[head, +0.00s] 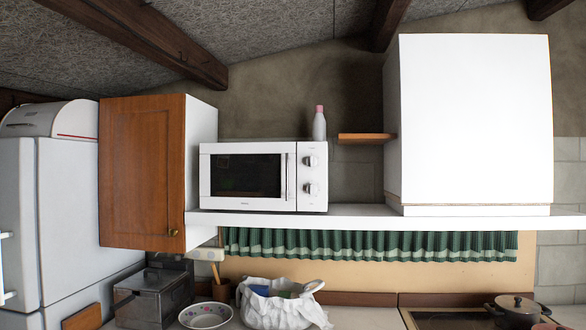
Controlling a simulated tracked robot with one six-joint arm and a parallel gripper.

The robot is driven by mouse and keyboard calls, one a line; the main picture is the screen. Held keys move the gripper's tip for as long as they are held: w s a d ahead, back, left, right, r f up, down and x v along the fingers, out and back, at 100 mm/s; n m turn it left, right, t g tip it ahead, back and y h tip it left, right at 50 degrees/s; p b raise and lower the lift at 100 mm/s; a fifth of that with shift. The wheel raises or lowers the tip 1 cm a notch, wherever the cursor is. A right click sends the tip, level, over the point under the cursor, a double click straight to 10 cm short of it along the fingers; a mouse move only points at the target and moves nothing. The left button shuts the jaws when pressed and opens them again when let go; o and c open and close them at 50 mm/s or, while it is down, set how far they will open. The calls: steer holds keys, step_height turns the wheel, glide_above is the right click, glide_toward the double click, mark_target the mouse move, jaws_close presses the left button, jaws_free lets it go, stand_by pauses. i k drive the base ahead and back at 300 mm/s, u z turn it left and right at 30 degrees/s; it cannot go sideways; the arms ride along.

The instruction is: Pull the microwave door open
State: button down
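The white microwave (312,150) stands upright on a white shelf in the middle of the head view. Its door (247,203) has a dark window and looks shut. A vertical handle (289,177) runs along the door's right side, next to a control panel with two round knobs (310,175). My gripper is not in view.
The white shelf (350,221) runs under the microwave. A wooden cabinet (142,170) stands close at its left, a large white box-shaped unit (475,120) to the right. A bottle (319,125) shows just above the microwave's right end. Below are a bowl (206,316) and a pot (515,309).

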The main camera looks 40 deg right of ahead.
mark_target(248, 175)
steer(key=z, duration=0.2)
steer(key=i, duration=0.8)
steer(key=z, duration=0.95)
steer(key=i, duration=0.75)
steer(key=z, duration=0.4)
